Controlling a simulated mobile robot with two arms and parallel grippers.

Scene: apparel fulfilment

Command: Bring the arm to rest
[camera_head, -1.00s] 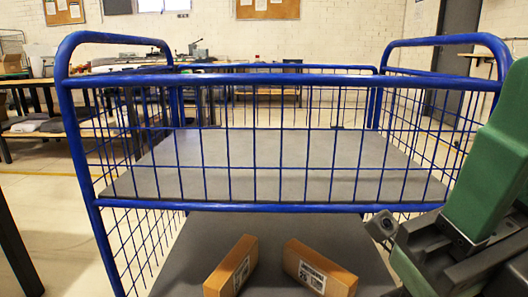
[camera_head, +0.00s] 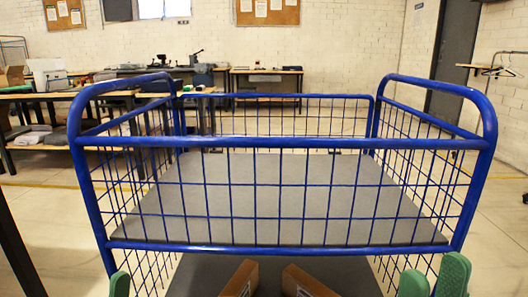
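My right gripper (camera_head: 433,277) shows at the bottom right as two green upright fingers with a gap between them. Nothing is seen between them. It is in front of the blue cart's lower right corner. Of my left gripper (camera_head: 119,284), only one green tip shows at the bottom left edge, so its opening is hidden. Both arms are otherwise below the picture.
A blue wire-sided cart (camera_head: 300,142) with a bare grey upper shelf (camera_head: 270,195) stands straight ahead. Two brown boxes (camera_head: 240,280) (camera_head: 308,283) lie on its lower shelf, partly cut off. Workbenches (camera_head: 90,95) stand behind to the left.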

